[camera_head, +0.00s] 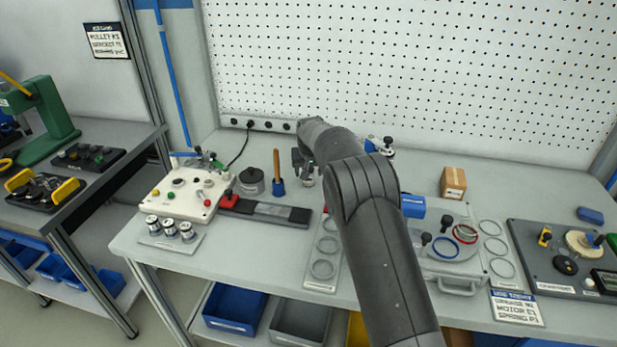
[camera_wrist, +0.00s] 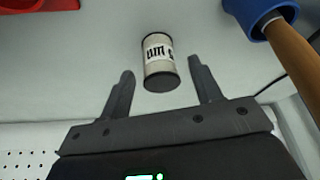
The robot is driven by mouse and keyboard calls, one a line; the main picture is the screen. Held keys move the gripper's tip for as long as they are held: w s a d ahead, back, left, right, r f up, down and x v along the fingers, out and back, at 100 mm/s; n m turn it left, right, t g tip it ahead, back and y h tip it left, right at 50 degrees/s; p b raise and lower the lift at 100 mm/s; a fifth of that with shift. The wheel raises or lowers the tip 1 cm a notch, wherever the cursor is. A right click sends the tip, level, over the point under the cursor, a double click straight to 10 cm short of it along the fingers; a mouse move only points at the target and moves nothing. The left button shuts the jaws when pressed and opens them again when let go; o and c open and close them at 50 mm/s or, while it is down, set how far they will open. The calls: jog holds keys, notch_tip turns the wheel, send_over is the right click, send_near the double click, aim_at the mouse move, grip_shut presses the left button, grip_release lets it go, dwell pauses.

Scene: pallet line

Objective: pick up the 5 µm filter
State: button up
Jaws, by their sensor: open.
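The filter is a small pale cylinder with dark end rims and a printed label, of which "µm" can be read; in the wrist view the filter (camera_wrist: 158,62) is on the grey-white worktop. The number on its label is cut off by the curve. My gripper (camera_wrist: 160,66) is open, with one dark finger on each side of the filter and a gap showing at both sides. In the head view my gripper (camera_head: 303,160) is partly hidden behind my arm, and a small pale cylinder that looks like the filter (camera_head: 308,181) shows just under it.
A red part (camera_wrist: 38,4) lies farther off. Several pale cylinders (camera_head: 170,228) stand on a plate at left. A cardboard box (camera_head: 453,182) stands right.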

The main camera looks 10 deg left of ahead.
jog(key=shift+x, duration=1.1)
jog(key=shift+c, duration=0.6)
jog(key=c, duration=0.9)
